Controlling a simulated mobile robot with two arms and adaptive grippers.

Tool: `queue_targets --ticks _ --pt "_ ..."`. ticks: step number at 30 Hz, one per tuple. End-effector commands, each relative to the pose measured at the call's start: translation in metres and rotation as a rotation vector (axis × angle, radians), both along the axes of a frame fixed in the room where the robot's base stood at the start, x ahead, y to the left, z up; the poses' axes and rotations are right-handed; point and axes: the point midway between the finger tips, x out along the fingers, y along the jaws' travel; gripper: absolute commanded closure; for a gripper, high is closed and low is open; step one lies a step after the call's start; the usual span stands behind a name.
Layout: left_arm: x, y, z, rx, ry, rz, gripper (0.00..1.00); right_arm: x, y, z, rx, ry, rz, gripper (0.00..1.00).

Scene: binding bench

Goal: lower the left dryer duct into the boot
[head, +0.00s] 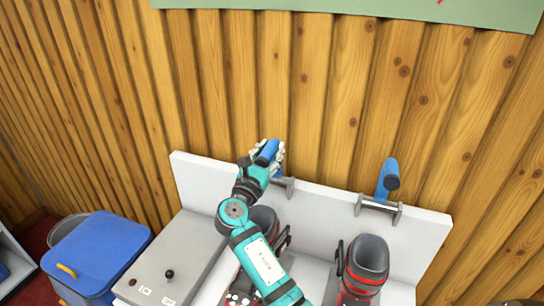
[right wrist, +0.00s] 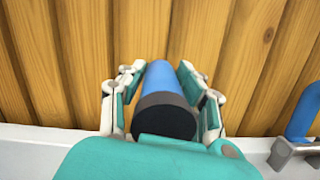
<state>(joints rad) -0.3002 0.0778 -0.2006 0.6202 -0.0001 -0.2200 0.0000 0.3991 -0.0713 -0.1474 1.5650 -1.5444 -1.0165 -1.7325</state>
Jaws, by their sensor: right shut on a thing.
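The left dryer duct (head: 269,150) is a blue tube with a dark end, upright at the back panel above its bracket. My right gripper (head: 267,158) is shut on it. In the right wrist view the duct (right wrist: 178,82) lies between the two fingers (right wrist: 165,100), its black end towards the camera. The left boot (head: 265,217), dark with red parts lower down, stands below and is partly hidden by my right arm. Its opening is only partly seen. My left gripper is not in view.
The right dryer duct (head: 386,178) stands on its bracket (head: 379,206) above an open grey and red boot (head: 366,262). A white back panel (head: 425,235) runs behind. A grey box with a black knob (head: 169,274) and a blue lidded bin (head: 97,250) are at left.

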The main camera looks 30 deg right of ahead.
Motion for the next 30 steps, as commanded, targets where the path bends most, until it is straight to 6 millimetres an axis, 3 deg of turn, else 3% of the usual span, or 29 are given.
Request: queue_targets --ticks 1,3,15,21,30 --pt "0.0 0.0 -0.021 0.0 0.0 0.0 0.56 -0.003 0.003 -0.012 -0.032 -0.025 0.0 1.0" --pt "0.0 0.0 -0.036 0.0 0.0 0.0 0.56 -0.007 0.008 -0.014 -0.074 -0.061 0.001 1.0" --pt "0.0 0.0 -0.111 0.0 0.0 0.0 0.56 -0.026 0.03 -0.025 -0.27 -0.232 -0.001 1.0" --pt "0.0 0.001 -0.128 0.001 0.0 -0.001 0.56 -0.03 0.036 -0.026 -0.32 -0.273 -0.001 1.0" --pt "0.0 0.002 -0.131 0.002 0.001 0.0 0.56 -0.032 0.037 -0.023 -0.338 -0.288 -0.001 1.0"
